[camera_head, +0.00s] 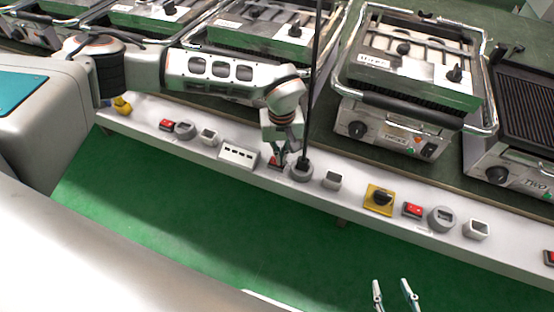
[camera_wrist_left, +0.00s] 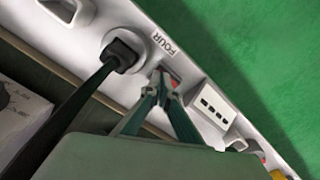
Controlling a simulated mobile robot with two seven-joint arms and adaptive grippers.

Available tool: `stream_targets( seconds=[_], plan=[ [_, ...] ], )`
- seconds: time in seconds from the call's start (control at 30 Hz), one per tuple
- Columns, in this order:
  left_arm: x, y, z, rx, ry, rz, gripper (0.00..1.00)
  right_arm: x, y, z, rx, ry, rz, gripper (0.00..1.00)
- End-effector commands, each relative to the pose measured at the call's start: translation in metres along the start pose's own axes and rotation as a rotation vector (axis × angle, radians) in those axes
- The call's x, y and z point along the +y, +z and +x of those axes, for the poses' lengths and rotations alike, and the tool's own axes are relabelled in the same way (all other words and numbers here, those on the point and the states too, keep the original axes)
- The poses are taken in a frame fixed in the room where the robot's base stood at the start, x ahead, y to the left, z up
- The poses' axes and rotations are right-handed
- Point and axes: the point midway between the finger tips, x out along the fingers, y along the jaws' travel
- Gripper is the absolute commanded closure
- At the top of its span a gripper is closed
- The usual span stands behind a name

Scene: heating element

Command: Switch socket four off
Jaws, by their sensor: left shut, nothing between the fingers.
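The white bench-edge panel carries socket four (camera_head: 301,172), a round grey socket with a black plug and cable (camera_wrist_left: 122,55) in it. The label "FOUR" (camera_wrist_left: 164,47) is beside it in the left wrist view. Its red rocker switch (camera_head: 273,161) shows next to the socket, partly hidden by my gripper; it also shows in the wrist view (camera_wrist_left: 174,82). My left gripper (camera_head: 281,161) is shut and empty, its fingertips (camera_wrist_left: 164,75) at the switch; contact cannot be told. My right gripper (camera_head: 394,284) is open and empty, low over the green floor.
A white slotted box (camera_head: 238,155) and a grey square socket (camera_head: 331,180) flank the spot. A yellow rotary switch (camera_head: 379,198) and another red switch (camera_head: 412,210) are further right. Contact grills (camera_head: 409,80) stand behind. The black cable rises beside my left gripper.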

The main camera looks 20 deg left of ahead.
Motion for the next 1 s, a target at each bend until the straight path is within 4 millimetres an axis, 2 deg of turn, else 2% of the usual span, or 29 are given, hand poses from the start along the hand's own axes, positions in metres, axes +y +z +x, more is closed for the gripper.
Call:
stream_targets(
  seconds=[0.03, 0.47, 1.0],
  plan=[
    [-0.005, 0.002, 0.011, -0.011, -0.013, -0.006, 1.0, -0.002, 0.003, 0.001, -0.005, -0.001, 0.004, 0.6],
    [-0.005, 0.001, 0.012, -0.01, -0.014, -0.008, 1.0, -0.003, 0.007, -0.001, -0.011, -0.005, 0.001, 0.6],
    [-0.001, -0.005, -0.036, 0.007, 0.001, -0.009, 1.0, 0.011, -0.035, -0.007, 0.046, 0.016, -0.009, 0.6]
  ],
)
